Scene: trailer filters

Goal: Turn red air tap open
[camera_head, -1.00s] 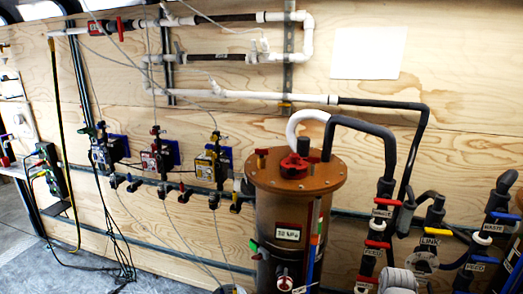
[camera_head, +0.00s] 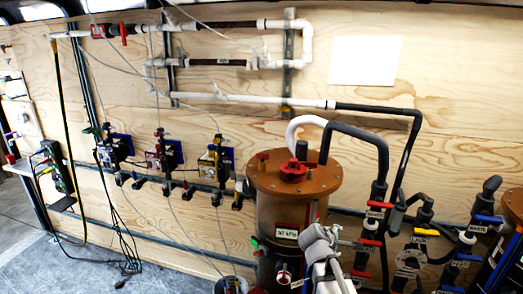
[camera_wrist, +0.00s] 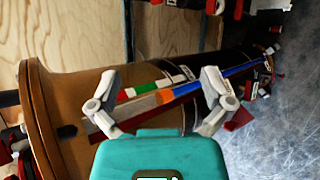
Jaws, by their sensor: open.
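Several red handles show in the head view, and I cannot tell which is the air tap. A red knob (camera_head: 293,171) sits on the tank lid, and a red lever (camera_head: 124,34) is on the upper pipe. More red handles (camera_head: 379,205) are on the dark pipes right of the tank. My gripper (camera_wrist: 159,77) is open and empty, in front of the striped side of the copper-brown tank (camera_wrist: 60,100). My arm's end also shows in the head view, right of the tank's lower front.
The tank (camera_head: 270,215) stands close to my gripper. Dark pipes with blue handles (camera_head: 467,257) crowd the right. Wall regulators (camera_head: 215,160) and hanging cables (camera_head: 115,225) are at the left.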

